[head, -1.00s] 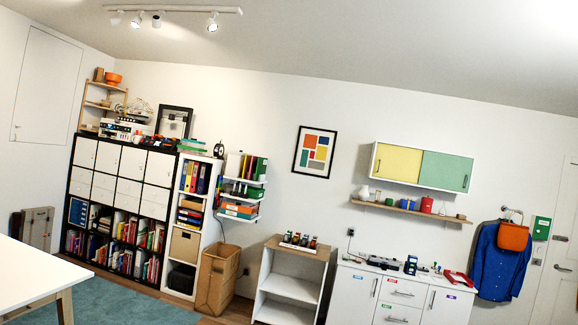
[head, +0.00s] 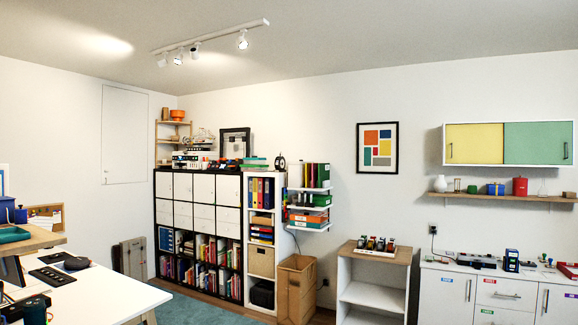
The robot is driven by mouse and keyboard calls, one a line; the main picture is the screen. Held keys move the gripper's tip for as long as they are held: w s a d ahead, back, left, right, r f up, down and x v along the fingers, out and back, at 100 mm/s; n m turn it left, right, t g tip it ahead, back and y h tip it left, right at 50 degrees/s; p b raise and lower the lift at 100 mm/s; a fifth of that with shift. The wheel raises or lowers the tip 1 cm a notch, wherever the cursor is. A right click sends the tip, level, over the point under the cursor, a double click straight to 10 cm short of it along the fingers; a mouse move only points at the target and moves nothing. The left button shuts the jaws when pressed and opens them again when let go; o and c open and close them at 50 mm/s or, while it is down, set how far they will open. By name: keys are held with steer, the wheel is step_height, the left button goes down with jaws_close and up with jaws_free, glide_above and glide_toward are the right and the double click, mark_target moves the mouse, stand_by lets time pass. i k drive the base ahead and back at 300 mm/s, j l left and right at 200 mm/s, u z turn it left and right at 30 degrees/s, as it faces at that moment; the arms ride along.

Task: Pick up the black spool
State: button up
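I cannot pick out the black spool with certainty. A small black upright round item (head: 280,163) stands on top of the tall white shelf unit (head: 283,238), too small to identify. A dark flat round item (head: 77,263) lies on the white desk (head: 95,298) at the lower left; I cannot tell if it is a spool. My gripper is not in view.
A black-framed cabinet (head: 199,187) carries a crowded row of small things on top. A cardboard bin (head: 297,290) and a low open shelf (head: 373,296) stand along the back wall. Blue carpet (head: 205,308) shows as free floor.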

mark_target(279, 164)
steer(key=i+u, duration=0.25)
steer(key=i, duration=6.65)
